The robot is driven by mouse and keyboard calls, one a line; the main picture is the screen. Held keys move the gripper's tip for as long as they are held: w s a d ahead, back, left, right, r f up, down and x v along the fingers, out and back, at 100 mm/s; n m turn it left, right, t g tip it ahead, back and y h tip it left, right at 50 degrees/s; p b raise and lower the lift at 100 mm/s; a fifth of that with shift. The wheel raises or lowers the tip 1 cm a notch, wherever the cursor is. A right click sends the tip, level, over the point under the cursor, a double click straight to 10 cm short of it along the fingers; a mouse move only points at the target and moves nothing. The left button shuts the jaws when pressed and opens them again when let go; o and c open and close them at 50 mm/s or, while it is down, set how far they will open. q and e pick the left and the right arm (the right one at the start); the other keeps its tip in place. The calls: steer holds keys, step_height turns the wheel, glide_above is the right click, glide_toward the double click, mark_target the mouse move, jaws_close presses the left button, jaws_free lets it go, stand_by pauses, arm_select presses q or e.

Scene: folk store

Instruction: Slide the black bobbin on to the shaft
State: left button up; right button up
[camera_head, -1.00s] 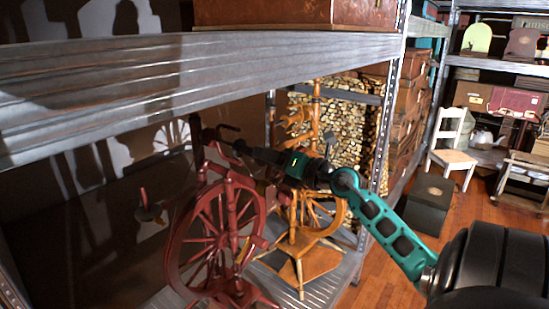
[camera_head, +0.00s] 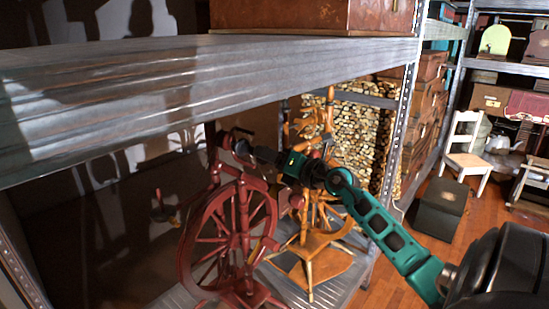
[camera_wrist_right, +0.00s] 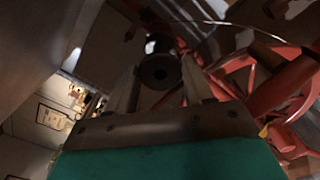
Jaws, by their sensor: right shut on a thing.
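The black bobbin (camera_wrist_right: 160,72) sits between the fingers of my right gripper (camera_wrist_right: 160,88), its round end with a dark hole facing the wrist camera. In the head view the right gripper (camera_head: 252,153) reaches in from the right, shut on the small dark bobbin (camera_head: 241,147). It is held above the red spinning wheel (camera_head: 238,225), beside its upright post. A thin curved dark piece (camera_head: 242,130) shows just above the bobbin; I cannot tell the shaft apart clearly or whether the bobbin touches it. My left gripper is not in view.
A metal shelf beam (camera_head: 200,95) runs above my right gripper. An orange-brown spinning wheel (camera_head: 315,245) stands just right of the red one on the lower metal shelf (camera_head: 185,297). Stacked firewood (camera_head: 357,140) is behind. A white chair (camera_head: 465,150) stands on the floor at right.

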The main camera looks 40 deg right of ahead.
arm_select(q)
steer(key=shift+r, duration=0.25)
arm_select(e)
steer(key=shift+w+a, duration=0.1)
steer(key=shift+w, duration=1)
steer(key=o, duration=0.8)
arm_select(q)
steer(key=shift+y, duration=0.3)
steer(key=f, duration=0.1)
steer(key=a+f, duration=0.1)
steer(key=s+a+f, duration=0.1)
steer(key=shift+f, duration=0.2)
arm_select(e)
steer(key=s, duration=0.8)
steer(key=s+d, duration=0.1)
steer(key=s, duration=0.4)
steer(key=shift+w, duration=0.1)
